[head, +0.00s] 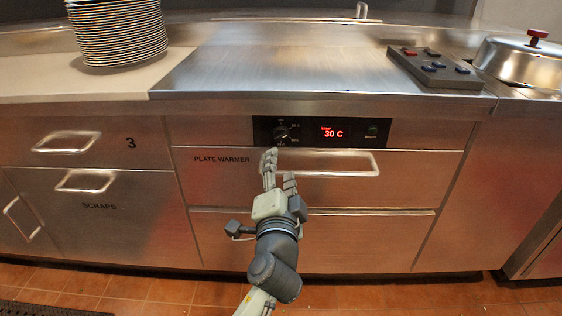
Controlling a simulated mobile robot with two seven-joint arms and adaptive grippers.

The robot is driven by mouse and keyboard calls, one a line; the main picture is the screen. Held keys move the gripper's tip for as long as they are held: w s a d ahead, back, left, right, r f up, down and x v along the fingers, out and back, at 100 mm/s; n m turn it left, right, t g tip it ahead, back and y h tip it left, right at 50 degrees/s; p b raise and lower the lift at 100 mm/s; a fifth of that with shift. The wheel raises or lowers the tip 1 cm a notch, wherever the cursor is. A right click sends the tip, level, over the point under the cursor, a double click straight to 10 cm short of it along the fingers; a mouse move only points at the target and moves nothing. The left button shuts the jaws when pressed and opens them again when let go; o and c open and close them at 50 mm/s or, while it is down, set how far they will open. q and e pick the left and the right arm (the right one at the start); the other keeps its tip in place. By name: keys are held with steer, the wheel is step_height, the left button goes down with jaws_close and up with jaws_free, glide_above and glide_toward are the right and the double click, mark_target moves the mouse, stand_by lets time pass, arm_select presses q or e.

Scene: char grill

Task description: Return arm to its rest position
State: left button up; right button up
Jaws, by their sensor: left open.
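My left gripper (279,171) is open with nothing visible between its fingers. It points up and away from me, in front of the plate warmer drawer (235,176). Its fingertips appear just below the dial (281,133) on the black control panel (308,132). In the picture the fingers overlap the left end of the drawer handle (345,163). I cannot tell whether they touch it. The panel's red display reads 30 C. My right gripper is not in view.
A stack of plates (118,30) stands on the counter at upper left. A button box (434,67) and a domed lid (522,62) are at upper right. Drawers with protruding handles (67,143) line the left front. The steel counter's middle (280,65) is clear.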

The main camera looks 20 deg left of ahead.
arm_select(q)
steer(key=shift+f, duration=0.1)
stand_by(0.3)
steer(key=s+a+f+n+g, duration=0.1)
steer(key=s+a+f+g, duration=0.15)
steer(key=f, duration=0.45)
steer(key=s+a+f+n+g, duration=0.1)
steer(key=s+a+f+g, duration=0.15)
steer(key=f, duration=0.45)
steer(key=s+a+f+n+g, duration=0.2)
steer(key=s+f, duration=0.1)
steer(key=f, duration=0.4)
steer(key=s+a+f+n+g+h, duration=0.3)
steer(key=s+f+g, duration=0.4)
steer(key=s+f, duration=0.7)
steer(key=shift+s+a+f+h, duration=0.25)
steer(key=shift+s+a, duration=0.25)
steer(key=shift+s, duration=0.65)
